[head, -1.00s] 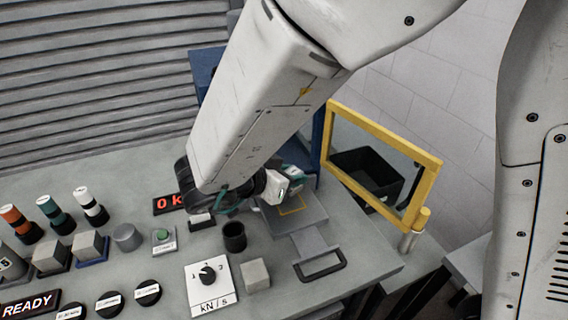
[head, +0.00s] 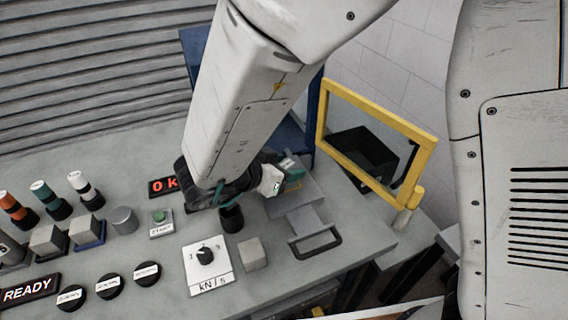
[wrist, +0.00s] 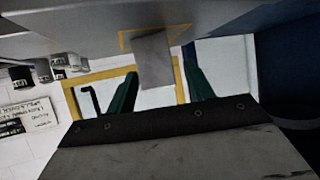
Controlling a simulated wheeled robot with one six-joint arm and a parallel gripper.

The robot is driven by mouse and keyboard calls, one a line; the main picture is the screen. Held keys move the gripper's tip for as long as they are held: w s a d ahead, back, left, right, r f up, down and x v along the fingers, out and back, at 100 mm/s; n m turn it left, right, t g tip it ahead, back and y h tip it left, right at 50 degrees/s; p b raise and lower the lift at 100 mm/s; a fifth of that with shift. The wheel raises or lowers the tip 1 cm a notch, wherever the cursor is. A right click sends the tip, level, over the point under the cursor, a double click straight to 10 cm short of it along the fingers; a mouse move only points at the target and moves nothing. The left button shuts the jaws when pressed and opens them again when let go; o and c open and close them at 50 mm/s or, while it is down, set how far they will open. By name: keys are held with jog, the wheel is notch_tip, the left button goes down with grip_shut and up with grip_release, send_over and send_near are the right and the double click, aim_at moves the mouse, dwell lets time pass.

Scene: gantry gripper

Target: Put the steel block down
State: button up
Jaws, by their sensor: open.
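A grey steel block (wrist: 152,60) shows in the wrist view, at the yellow outline on the grey tray plate (wrist: 100,30). My gripper (wrist: 160,72) is open, with dark green fingers on either side of the block and gaps between. In the head view my gripper (head: 287,175) is low over the sliding tray (head: 305,212), in front of the blue frame. My arm and wrist hide most of the fingers there, and I cannot make out the block between them.
The yellow-framed guard (head: 375,106) stands open at right, with a black bin (head: 362,152) behind. A loose grey block (head: 252,254), a dial plate (head: 208,264) and a dark cup (head: 231,217) are on the bench. Blocks and stamps stand at left.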

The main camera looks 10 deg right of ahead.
jog(key=v, duration=1.2)
